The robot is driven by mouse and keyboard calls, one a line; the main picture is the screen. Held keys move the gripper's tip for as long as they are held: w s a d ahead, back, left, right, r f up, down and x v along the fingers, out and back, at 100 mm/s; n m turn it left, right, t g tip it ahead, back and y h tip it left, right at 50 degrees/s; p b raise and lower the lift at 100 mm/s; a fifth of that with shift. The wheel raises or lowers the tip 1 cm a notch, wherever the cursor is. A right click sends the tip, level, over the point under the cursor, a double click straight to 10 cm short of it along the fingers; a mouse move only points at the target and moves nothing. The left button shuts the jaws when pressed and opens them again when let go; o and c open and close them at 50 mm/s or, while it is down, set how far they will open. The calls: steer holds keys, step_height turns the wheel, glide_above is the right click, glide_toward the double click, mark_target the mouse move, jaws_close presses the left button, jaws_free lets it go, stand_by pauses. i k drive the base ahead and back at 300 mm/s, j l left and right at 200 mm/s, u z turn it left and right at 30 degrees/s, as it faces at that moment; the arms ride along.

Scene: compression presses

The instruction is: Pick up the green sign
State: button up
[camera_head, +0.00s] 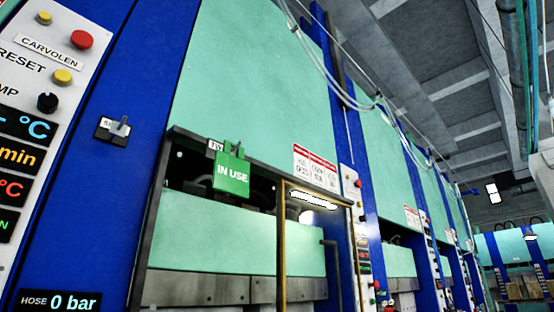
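The green sign (232,176) is a small rectangular plate with white "IN USE" lettering. It hangs on the front of the nearest press, at the dark horizontal bar above the press opening, left of the picture's middle. A green tab at its top reaches up over the bar, next to a small white "TST"-like label (215,145). What it hangs from is too small to tell. My gripper and arm do not show in the head camera view.
A control panel (45,75) with buttons and displays stands at the left. A switch (113,130) sits on the blue column. A yellowish upright frame (283,240) and a lit lamp (313,199) are right of the sign. More presses recede to the right.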

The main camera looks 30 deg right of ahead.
mark_target(231, 175)
steer(key=i+l, duration=0.1)
steer(key=l, duration=0.95)
steer(key=u, duration=0.4)
steer(key=l+u, duration=0.1)
steer(key=u, duration=0.25)
steer(key=l+u, duration=0.1)
steer(key=u, duration=0.3)
steer(key=l+u, duration=0.1)
steer(key=u, duration=0.3)
